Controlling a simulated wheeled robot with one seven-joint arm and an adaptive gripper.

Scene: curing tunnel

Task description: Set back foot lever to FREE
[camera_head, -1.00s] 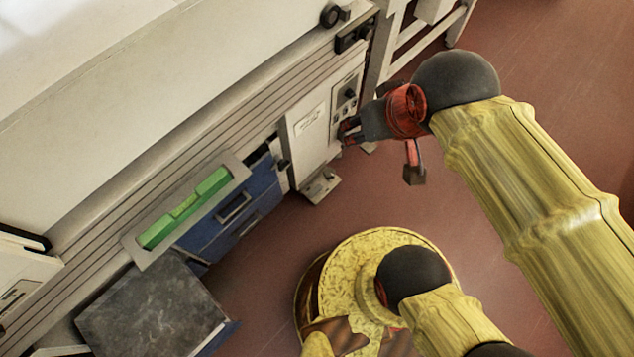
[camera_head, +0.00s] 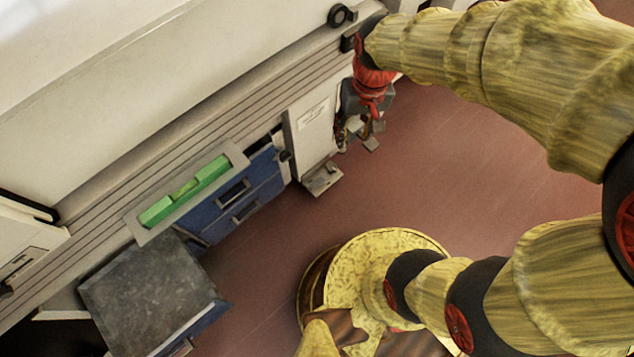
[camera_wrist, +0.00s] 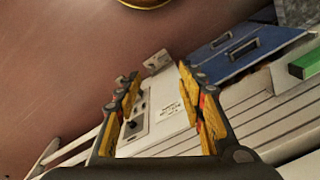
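My gripper (camera_head: 357,135) hangs pointing down beside the right end of the white control cabinet (camera_head: 312,120). In the wrist view my gripper (camera_wrist: 157,76) has its two fingers wide apart with nothing between them. A grey foot lever (camera_head: 323,178) juts out low at the cabinet's front left corner; a similar grey piece shows in the wrist view (camera_wrist: 157,62) between and beyond the fingertips. Another small grey piece (camera_head: 370,143) sits low beside my gripper and is partly hidden by it. I cannot tell which is the back lever, nor read any FREE marking.
Blue drawers (camera_head: 235,195) and a green-filled tray (camera_head: 187,190) lie left of the cabinet. A dark-topped box (camera_head: 150,300) stands at lower left. The long pale machine body (camera_head: 150,100) runs above.

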